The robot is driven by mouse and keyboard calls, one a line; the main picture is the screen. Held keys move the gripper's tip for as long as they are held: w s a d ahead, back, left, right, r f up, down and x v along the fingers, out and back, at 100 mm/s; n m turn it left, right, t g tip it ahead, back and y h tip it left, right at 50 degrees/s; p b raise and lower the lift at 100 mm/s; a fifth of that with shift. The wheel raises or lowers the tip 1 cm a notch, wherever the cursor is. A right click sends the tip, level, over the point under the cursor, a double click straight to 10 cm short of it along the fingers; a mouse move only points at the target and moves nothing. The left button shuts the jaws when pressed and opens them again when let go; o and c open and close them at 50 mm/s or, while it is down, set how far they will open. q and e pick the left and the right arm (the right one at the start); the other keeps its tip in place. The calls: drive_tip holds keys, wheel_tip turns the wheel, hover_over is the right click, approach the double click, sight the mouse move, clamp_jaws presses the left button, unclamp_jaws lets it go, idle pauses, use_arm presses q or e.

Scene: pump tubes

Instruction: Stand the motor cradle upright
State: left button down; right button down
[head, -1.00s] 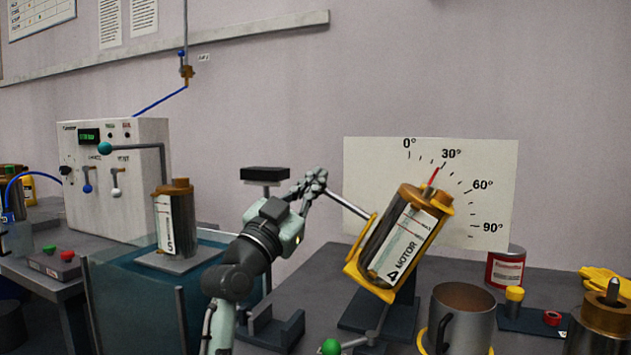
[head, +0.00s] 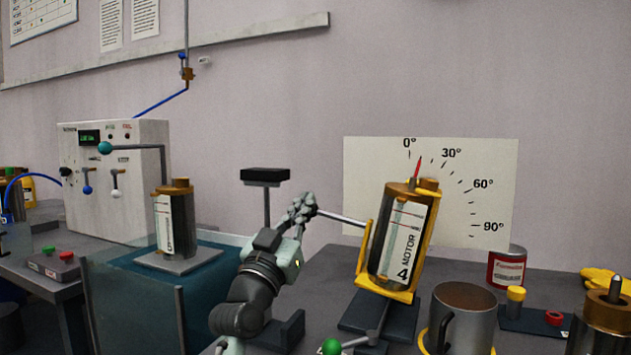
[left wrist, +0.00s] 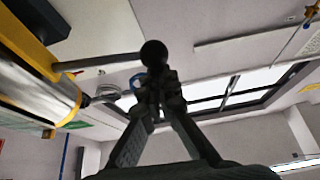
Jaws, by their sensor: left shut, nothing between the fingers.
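The motor cradle (head: 366,262) is a yellow frame holding the silver motor (head: 388,238) labelled "MOTOR 4". It leans slightly right of upright, and its red pointer (head: 418,170) stands between 0° and 30° on the white dial board (head: 470,160), nearer 0°. A thin lever rod (head: 340,217) runs left from the cradle to my left gripper (head: 303,206). In the left wrist view, the rod (left wrist: 105,62) ends in a black ball (left wrist: 154,53) at the fingertips of the gripper (left wrist: 158,88). The fingers are shut with nothing between them; exact contact with the ball is unclear. My right gripper is not seen.
A green knob (head: 331,346) on a rod sits low in front of the cradle. A grey mug-like pot (head: 460,320), a red can (head: 506,268) and a brass-topped cylinder (head: 602,325) stand right. Another cylinder labelled 5 (head: 180,230) stands left of my arm.

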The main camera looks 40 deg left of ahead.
use_arm(q)
drive_tip(key=shift+a+f+n+g+y, duration=0.2)
drive_tip(key=shift+f+n+g+y, duration=0.2)
drive_tip(key=shift+f+n+y, duration=1.05)
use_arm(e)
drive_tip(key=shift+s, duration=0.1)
use_arm(q)
drive_tip(key=shift+f+n+h, duration=0.25)
drive_tip(key=shift+n+h, duration=0.1)
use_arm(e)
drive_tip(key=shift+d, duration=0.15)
